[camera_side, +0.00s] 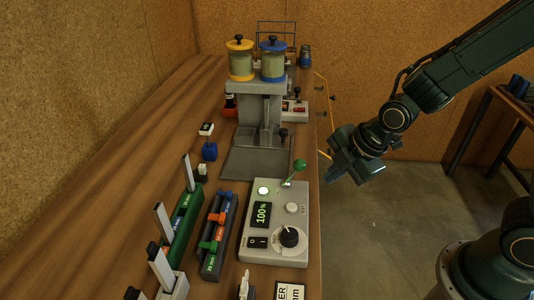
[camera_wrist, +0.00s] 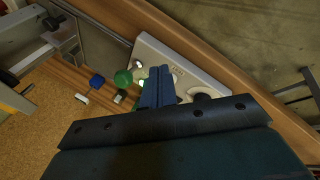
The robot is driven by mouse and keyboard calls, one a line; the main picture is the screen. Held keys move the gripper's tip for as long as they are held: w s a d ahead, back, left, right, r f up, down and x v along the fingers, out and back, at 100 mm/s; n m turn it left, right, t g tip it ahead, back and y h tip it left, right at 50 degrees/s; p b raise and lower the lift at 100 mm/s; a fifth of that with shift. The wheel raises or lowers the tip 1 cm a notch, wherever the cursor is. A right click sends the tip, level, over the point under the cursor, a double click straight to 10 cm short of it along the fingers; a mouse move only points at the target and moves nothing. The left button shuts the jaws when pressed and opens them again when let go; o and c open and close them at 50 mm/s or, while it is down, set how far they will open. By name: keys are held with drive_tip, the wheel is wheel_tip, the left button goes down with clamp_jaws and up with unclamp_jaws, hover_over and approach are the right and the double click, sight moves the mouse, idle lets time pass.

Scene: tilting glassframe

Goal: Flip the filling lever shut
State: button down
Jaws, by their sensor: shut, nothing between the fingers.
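My gripper (camera_side: 328,156) hangs right of the bench edge, shut and empty, clear of everything in the side view. In the wrist view its closed blue fingers (camera_wrist: 158,82) cover part of the control box. The filling stand (camera_side: 262,108) carries two jars, one yellow-lidded and one blue-lidded. A small black-knobbed lever (camera_side: 284,133) shows at its lower right; I cannot tell its exact position. A green-knobbed lever (camera_side: 299,167) stands up, tilted, on the grey control box (camera_side: 272,228). The green knob also shows in the wrist view (camera_wrist: 123,77), left of the fingers.
A grey plate (camera_side: 255,163) lies before the stand. Coloured racks (camera_side: 182,226) and a black holder (camera_side: 220,235) stand left of the control box. A small blue item (camera_side: 209,151) sits behind them.

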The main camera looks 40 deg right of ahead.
sight(294, 173)
drive_tip(key=shift+w+a+f, duration=0.1)
drive_tip(key=shift+w+a, duration=0.05)
drive_tip(key=shift+w, duration=0.6)
drive_tip(key=shift+w+a+f, duration=0.1)
drive_tip(key=shift+w+a, duration=0.1)
drive_tip(key=shift+w, duration=0.6)
drive_tip(key=shift+w+a+f, duration=0.1)
drive_tip(key=shift+w+a, duration=0.05)
drive_tip(key=shift+w, duration=0.6)
